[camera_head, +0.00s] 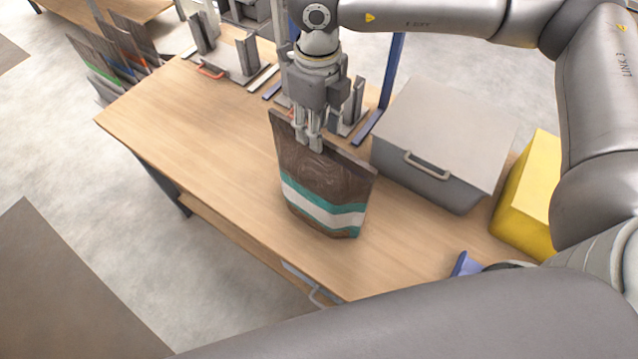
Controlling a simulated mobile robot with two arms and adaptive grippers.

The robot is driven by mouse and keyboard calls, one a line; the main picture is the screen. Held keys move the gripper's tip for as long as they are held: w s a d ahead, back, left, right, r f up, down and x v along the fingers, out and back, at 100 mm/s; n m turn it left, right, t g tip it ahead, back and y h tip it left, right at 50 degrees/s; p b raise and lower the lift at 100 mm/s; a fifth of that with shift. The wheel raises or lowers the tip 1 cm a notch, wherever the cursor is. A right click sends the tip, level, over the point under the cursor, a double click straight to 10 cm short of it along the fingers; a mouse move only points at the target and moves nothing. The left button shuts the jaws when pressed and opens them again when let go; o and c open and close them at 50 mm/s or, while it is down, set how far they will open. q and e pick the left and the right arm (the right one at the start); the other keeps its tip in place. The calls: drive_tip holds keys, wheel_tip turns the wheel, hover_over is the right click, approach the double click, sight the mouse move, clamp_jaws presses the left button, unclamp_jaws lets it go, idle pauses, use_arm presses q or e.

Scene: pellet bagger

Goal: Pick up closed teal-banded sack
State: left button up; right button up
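The closed brown sack (315,172) with teal and white bands stands upright, slightly tilted, at the middle of the wooden table. Its top edge is flat and slants down to the right. My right gripper (310,142) points down at the left half of this top edge. Its fingers overlap the edge in the picture and look close together. Whether they clamp the sack is unclear, as the far side of the edge is hidden. My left gripper is not in view.
The wooden table (180,135) is clear left of the sack. A grey lidded box (440,130) and a yellow box (530,205) stand to the right. A grey fixture with an orange handle (212,72) is behind. Several other banded sacks (105,65) stand at the far left.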

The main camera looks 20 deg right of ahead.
drive_tip(key=f+p, duration=0.1)
drive_tip(key=f, duration=0.2)
drive_tip(key=shift+s+d+p, duration=0.1)
drive_tip(key=shift+s+p, duration=0.1)
drive_tip(key=shift+p, duration=0.2)
drive_tip(key=shift+f, duration=0.5)
drive_tip(key=c, duration=0.8)
clamp_jaws()
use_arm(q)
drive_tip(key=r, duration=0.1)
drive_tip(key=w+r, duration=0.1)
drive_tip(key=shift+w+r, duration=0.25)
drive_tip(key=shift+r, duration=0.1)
use_arm(e)
drive_tip(key=shift+w, duration=0.15)
